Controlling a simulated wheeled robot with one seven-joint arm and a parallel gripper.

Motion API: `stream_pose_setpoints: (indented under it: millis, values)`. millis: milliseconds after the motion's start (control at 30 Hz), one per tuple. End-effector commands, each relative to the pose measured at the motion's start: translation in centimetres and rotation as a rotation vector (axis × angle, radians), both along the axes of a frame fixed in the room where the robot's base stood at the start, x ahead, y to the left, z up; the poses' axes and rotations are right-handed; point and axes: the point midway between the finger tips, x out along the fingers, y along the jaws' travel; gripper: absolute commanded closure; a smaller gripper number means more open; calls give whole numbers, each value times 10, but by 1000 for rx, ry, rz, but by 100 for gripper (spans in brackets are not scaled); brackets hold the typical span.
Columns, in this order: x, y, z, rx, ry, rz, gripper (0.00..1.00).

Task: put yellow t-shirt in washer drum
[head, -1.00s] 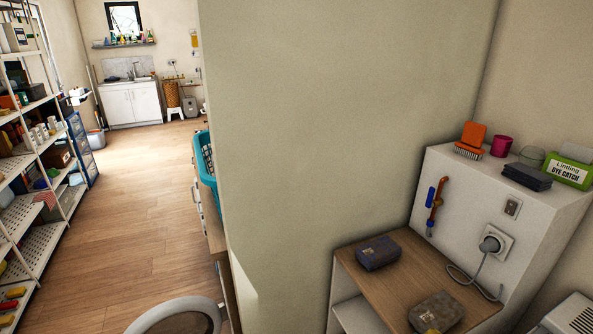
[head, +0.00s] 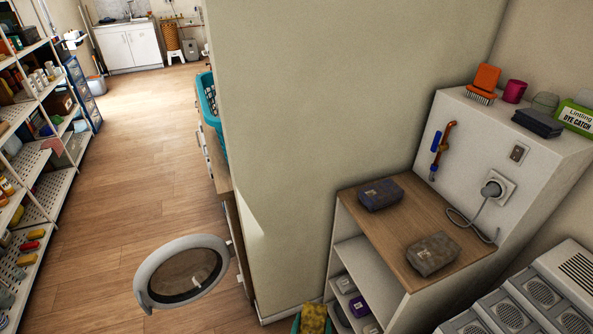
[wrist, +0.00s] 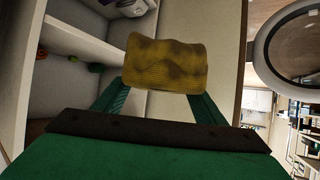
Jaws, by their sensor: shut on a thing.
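The yellow t-shirt (wrist: 166,63) is a folded, dark-stained bundle between the fingertips of my gripper (wrist: 163,85) in the wrist view. My gripper is shut on it. The t-shirt also shows at the bottom edge of the head view (head: 314,318), with a bit of my green gripper (head: 297,325) beside it. The round washer door (head: 183,272) stands open at the lower left of the head view, left of the wall end. Its ring also shows at the upper right of the wrist view (wrist: 262,55). The washer drum is hidden behind the wall.
A wooden-topped shelf unit (head: 408,212) with two dark bundles stands right of the wall (head: 330,110). A teal basket (head: 209,105) sits beyond the wall end. Stocked shelves (head: 55,192) line the left side. The wood floor (head: 140,150) between is clear.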

Motion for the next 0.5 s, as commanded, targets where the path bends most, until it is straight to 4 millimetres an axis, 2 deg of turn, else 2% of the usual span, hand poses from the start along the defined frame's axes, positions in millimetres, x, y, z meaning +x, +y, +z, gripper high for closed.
stream_pose_setpoints:
  millis: [33, 100, 200, 333, 500]
  values:
    - [3, 13, -18, 0, 4, 46, 60]
    - [8, 27, -37, 1, 2, 101, 60]
    - [12, 41, -55, 0, -1, 154, 60]
    - [14, 49, -68, -1, -2, 188, 60]
    - [14, 48, -66, -2, -4, 185, 60]
